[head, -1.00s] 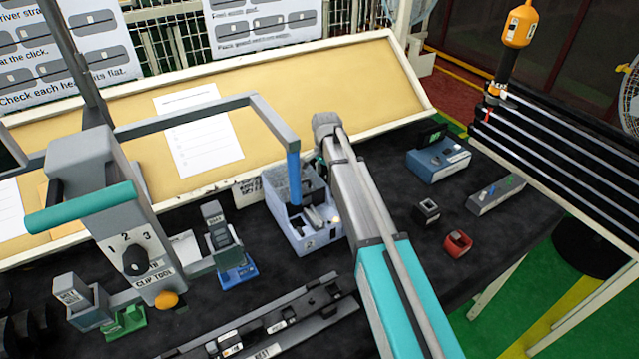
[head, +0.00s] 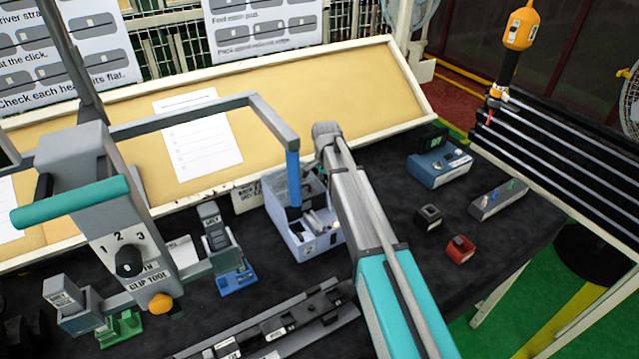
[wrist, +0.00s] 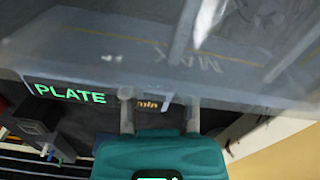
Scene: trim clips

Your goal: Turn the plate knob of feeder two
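In the wrist view my gripper (wrist: 160,108) shows as a teal body with two grey fingers standing apart, a gap between them. Their tips reach the lower edge of a translucent, blurred bin (wrist: 230,75) marked MAX. A dark display (wrist: 70,93) with green PLATE letters is left of the fingers. Small orange letters, seemingly "min", show in the gap. No knob can be made out between the fingers. In the head view a pale blue-grey feeder box (head: 316,241) stands behind my arm; my gripper is hidden there.
A grey clip tool (head: 105,190) with a 1-2-3 dial stands at left. A blue box (head: 425,176), a black holder (head: 428,217), a red holder (head: 460,249) and a grey switch box (head: 488,210) lie to the right. A slotted rail (head: 290,318) lies in front.

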